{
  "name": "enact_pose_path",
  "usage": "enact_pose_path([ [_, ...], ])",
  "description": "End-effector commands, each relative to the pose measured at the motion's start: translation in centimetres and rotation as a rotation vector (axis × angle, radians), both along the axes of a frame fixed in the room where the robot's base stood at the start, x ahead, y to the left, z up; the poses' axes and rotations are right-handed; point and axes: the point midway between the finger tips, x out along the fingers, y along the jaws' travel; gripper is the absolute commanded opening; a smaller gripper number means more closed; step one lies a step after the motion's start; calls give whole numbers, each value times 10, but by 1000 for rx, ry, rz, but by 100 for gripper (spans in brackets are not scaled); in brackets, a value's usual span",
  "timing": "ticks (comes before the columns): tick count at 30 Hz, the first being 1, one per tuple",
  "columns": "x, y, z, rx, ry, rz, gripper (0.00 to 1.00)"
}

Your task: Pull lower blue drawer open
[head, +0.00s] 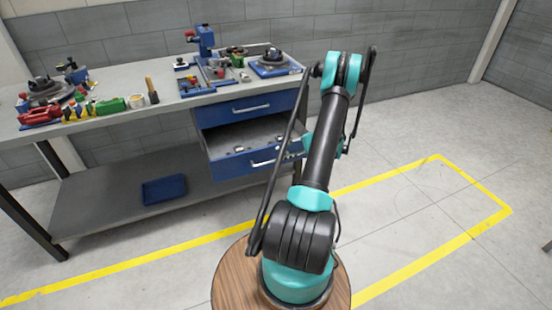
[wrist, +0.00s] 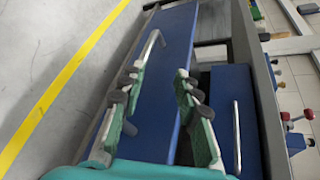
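The lower blue drawer (head: 232,166) is under the bench top, pulled part way out, with its grey interior showing from above. Its silver handle (head: 264,162) is partly hidden by my arm. In the wrist view, turned sideways, the lower drawer's front (wrist: 165,80) lies beyond my fingers. Its handle (wrist: 152,46) runs down toward the left finger, which seems to cover its lower end. I cannot tell whether a finger touches the handle. In the head view the gripper is hidden.
The upper blue drawer (head: 238,112) is shut above the lower one. The bench top (head: 150,113) carries tools and fixtures. A blue tray (head: 164,190) lies on the lower shelf (head: 105,205). The floor in front is clear, with yellow lines (head: 150,255).

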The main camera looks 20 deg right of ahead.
Motion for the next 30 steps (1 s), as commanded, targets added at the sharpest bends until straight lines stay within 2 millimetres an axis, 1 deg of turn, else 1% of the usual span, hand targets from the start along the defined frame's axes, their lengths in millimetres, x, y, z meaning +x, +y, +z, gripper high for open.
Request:
enact_pose_path([
  [1, 2, 11, 11, -25, 5, 7, 32],
  [7, 5, 54, 51, -160, 23, 31, 32],
  [11, -2, 84, 75, -261, 25, 55, 32],
  [14, -11, 106, 91, -340, 22, 74, 32],
  [15, -16, 115, 98, -372, 19, 84, 32],
  [20, -40, 147, 119, -502, 0, 121, 32],
  [24, -68, 170, 134, -619, -26, 159, 32],
  [26, -81, 179, 140, -669, -39, 177, 32],
  [30, -114, 196, 149, -785, -80, 221, 32],
])
